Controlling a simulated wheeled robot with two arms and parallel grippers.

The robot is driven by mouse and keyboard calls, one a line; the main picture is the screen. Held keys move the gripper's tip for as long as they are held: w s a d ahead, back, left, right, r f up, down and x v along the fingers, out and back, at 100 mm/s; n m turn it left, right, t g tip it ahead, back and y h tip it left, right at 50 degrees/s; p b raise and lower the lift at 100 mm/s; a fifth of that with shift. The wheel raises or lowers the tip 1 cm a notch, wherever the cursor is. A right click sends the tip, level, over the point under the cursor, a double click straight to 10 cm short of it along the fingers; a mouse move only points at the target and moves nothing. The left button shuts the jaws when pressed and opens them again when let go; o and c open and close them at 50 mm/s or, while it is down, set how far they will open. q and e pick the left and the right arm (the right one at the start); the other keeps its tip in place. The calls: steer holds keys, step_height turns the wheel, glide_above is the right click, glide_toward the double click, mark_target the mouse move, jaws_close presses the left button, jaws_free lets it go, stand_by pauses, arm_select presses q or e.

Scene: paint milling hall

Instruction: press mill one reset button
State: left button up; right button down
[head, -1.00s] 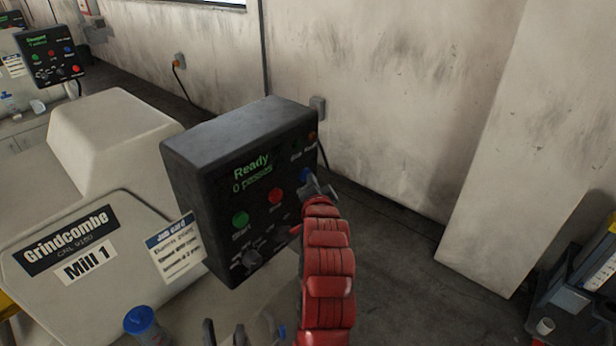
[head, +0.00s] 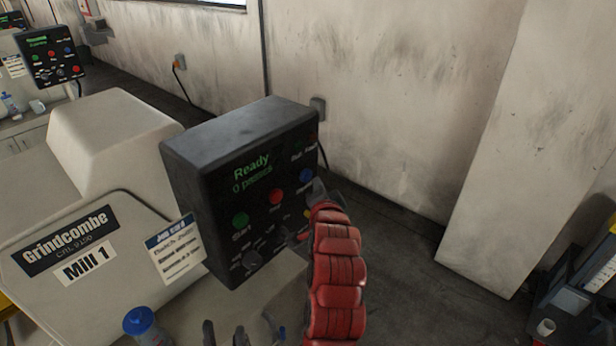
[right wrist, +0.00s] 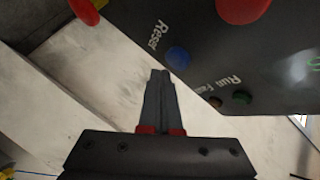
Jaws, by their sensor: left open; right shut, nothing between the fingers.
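The Mill 1 control box (head: 215,215) is dark, and its screen reads "Ready" and "0 passes" in green. Its blue reset button (head: 306,175) is at the right of the panel. In the right wrist view, the blue button (right wrist: 178,58) sits beside the label "Reset". My right gripper (head: 318,188) is shut and empty, its tips just below and right of the button. In the right wrist view, the fingertips (right wrist: 160,74) appear close to the button but not over it. My left gripper (head: 224,334) is open at the bottom edge, mostly cut off.
A green start button (head: 240,220), a red button (head: 277,196) and a knob (head: 251,259) share the panel. A job card (head: 175,250) stands left of the box. A blue-capped bottle (head: 141,322) is at lower left. Another control panel (head: 50,58) is far left.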

steer(key=shift+s+d, duration=0.75)
steer(key=shift+d, duration=0.25)
steer(key=shift+s+d, duration=0.7)
steer(key=shift+d, duration=0.3)
